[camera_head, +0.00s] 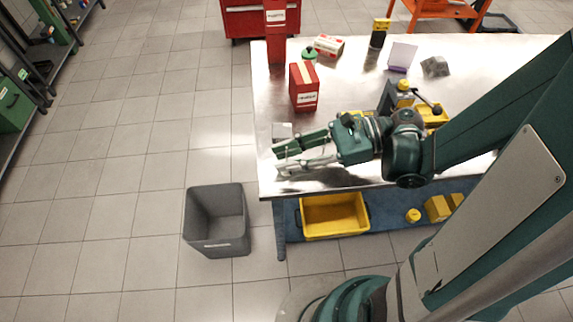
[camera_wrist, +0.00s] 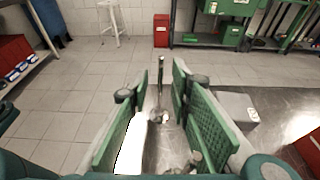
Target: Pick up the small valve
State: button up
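My gripper (camera_wrist: 160,78) is open. Its two green fingers stand apart on the left and right of the wrist view. A small metal valve (camera_wrist: 161,88) with a thin stem shows between the fingers, with a visible gap on each side. Its lower end is near the shiny tabletop. I cannot tell exactly how far it is from the fingertips. In the head view my gripper (camera_head: 302,150) is low over the table's left front corner; the valve cannot be made out clearly there.
A grey block (camera_wrist: 238,110) stands just right of the fingers in the wrist view. On the table (camera_head: 345,75) are a red box (camera_head: 304,87) and several other items. A grey bin (camera_head: 217,222) stands on the floor, left of a yellow tray (camera_head: 334,216) below.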

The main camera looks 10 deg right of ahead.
jog(key=shift+c, duration=0.3)
grip_shut()
jog(key=shift+r, duration=0.1)
notch_tip(320, 180, up, 28)
jog(key=p, duration=0.8)
jog(key=shift+p, duration=0.4)
dwell(0.7)
